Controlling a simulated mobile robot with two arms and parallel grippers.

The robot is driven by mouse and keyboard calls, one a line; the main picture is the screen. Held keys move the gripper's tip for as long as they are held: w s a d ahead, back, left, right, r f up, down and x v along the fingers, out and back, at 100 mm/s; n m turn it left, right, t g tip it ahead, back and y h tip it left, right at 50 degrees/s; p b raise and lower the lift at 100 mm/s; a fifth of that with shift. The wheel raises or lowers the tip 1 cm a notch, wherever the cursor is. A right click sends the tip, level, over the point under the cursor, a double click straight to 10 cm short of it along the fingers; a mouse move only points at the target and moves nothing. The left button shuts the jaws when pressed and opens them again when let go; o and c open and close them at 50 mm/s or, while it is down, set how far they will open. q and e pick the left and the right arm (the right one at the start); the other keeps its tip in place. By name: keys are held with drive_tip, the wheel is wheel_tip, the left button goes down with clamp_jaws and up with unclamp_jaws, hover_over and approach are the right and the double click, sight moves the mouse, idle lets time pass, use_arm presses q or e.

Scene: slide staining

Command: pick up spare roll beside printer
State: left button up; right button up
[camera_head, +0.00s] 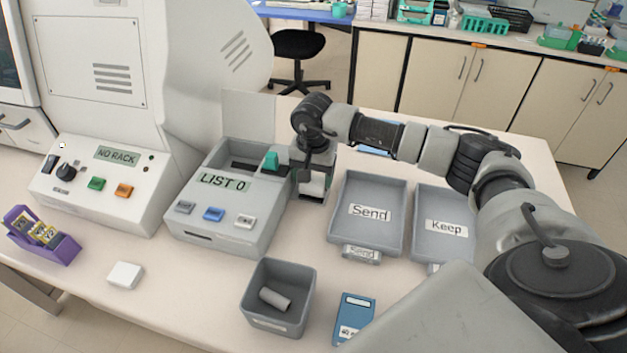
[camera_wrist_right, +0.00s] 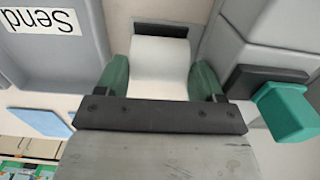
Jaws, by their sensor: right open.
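The printer (camera_head: 225,205), a grey box reading "LIST 0", stands mid-table with its lid up. A white roll (camera_wrist_right: 160,62) sits in a light holder at its right side; in the head view a white part of it (camera_head: 313,187) shows under my gripper. My right gripper (camera_head: 312,170) is over this spot, pointing down. In the right wrist view its green-padded fingers (camera_wrist_right: 160,80) are open, one on each side of the white roll. Whether the pads touch it I cannot tell. My left gripper is not in view.
Trays marked Send (camera_head: 365,235) and Keep (camera_head: 446,252) lie right of the printer. In front are a grey bin (camera_head: 262,317) holding a small grey cylinder, and a blue device (camera_head: 354,310). A green lever (camera_wrist_right: 285,108) on the printer is close to my fingers.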

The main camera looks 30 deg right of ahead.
sight(314, 178)
wheel_tip(314, 178, down, 2)
drive_tip(key=shift+s+f+p, duration=0.1)
drive_tip(key=shift+p, duration=0.2)
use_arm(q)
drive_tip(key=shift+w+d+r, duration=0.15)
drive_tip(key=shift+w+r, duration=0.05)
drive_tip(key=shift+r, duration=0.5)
use_arm(e)
drive_tip(key=shift+f, duration=0.45)
drive_tip(key=shift+c, duration=0.3)
drive_tip(key=c, duration=0.5)
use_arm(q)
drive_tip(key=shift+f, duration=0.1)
use_arm(e)
drive_tip(key=shift+r, duration=0.2)
